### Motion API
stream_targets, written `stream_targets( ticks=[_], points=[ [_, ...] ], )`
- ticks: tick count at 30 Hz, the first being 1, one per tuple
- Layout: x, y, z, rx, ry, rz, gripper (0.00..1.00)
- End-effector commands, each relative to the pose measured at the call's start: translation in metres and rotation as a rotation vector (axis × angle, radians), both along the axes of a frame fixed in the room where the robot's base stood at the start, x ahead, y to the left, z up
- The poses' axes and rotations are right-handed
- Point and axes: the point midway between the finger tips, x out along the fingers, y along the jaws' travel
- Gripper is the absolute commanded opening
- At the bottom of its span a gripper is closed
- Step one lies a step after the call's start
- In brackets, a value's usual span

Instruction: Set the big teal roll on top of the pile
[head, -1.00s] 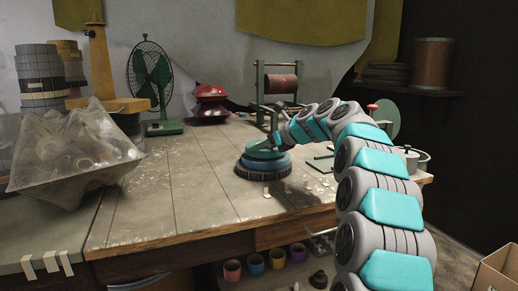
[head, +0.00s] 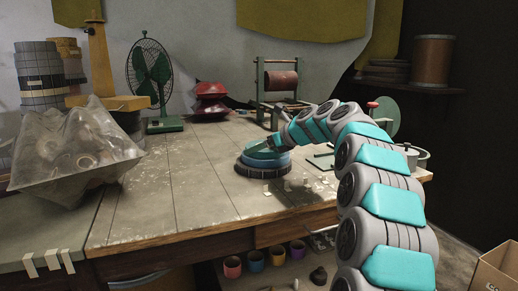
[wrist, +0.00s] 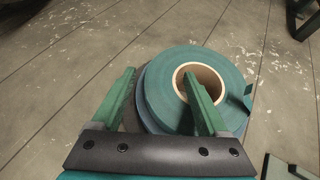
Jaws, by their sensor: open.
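The big teal roll (wrist: 193,92) lies flat on top of the pile, with its pale core ring facing up and a loose tape end at its right side. In the head view the teal roll (head: 262,152) sits over a blue roll (head: 266,163) and a wider dark roll (head: 262,171) at the bottom. In the wrist view an edge of the blue roll shows at the left. My gripper (wrist: 158,78) is open. Its left green finger is outside the roll, and its right finger is over or in the core hole. Contact cannot be told.
A crumpled translucent sheet (head: 72,155) lies at the left. A green fan (head: 153,80), red bowls (head: 210,102) and a winder frame (head: 278,88) stand at the back. The workbench (head: 165,195) is clear left of the pile.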

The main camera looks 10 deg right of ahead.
Motion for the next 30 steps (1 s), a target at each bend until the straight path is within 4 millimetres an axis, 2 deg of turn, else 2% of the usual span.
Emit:
stream_targets(
  ticks=[8,21,25,30],
  points=[
    [0.001,-0.001,0.008,-0.002,-0.003,-0.001,0.77],
    [-0.061,-0.053,0.055,0.001,-0.004,-0.004,0.77],
    [-0.075,-0.063,0.063,0.001,0.0,0.0,0.77],
    [-0.081,-0.068,0.066,0.0,0.001,0.001,0.77]
  ],
)
